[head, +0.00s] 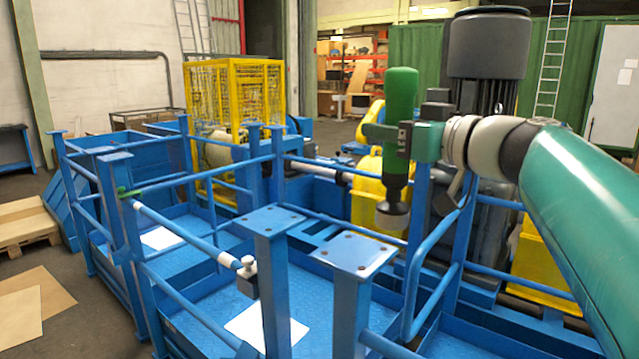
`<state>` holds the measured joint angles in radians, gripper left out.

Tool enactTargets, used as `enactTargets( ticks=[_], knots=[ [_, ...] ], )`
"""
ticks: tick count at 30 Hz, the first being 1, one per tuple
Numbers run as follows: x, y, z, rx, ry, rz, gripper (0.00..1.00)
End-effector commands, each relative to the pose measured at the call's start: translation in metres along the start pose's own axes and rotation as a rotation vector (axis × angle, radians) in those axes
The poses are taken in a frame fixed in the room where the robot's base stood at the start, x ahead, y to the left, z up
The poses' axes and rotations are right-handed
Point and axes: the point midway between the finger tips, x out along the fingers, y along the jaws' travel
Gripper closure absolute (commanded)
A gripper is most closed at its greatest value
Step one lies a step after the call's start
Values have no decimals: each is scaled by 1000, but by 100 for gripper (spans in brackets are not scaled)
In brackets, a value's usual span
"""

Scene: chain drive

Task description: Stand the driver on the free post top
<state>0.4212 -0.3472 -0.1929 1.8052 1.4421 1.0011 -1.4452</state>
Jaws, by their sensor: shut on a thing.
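The driver (401,92) has a green handle, a dark tapering shank and a pale round end. It hangs upright, pale end down, in my gripper (400,138), which is shut around the lower part of its handle. The driver's lower end is in the air, up and right of a square blue post top (353,253) in the picture. A second flat blue post top (269,221) stands to its left. Both tops look bare apart from small bolt holes or heads. How far the driver is from them in depth I cannot tell.
Blue railings (190,238) surround a blue walkway floor with white sheets (265,328). A grey fitting (246,275) sits on a rail near the left post. A dark motor (488,50) and yellow guards (368,190) stand behind the driver. A curved blue handrail (418,270) rises right of the posts.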

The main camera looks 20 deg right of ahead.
Motion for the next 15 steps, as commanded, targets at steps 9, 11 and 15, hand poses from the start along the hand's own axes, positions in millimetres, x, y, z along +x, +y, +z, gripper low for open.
enactTargets(
  ticks=[9,11,15],
  knots=[
    [48,18,42,0,3,0,100],
    [54,20,49,-2,3,1,100],
    [62,24,57,-3,5,1,100]
  ],
)
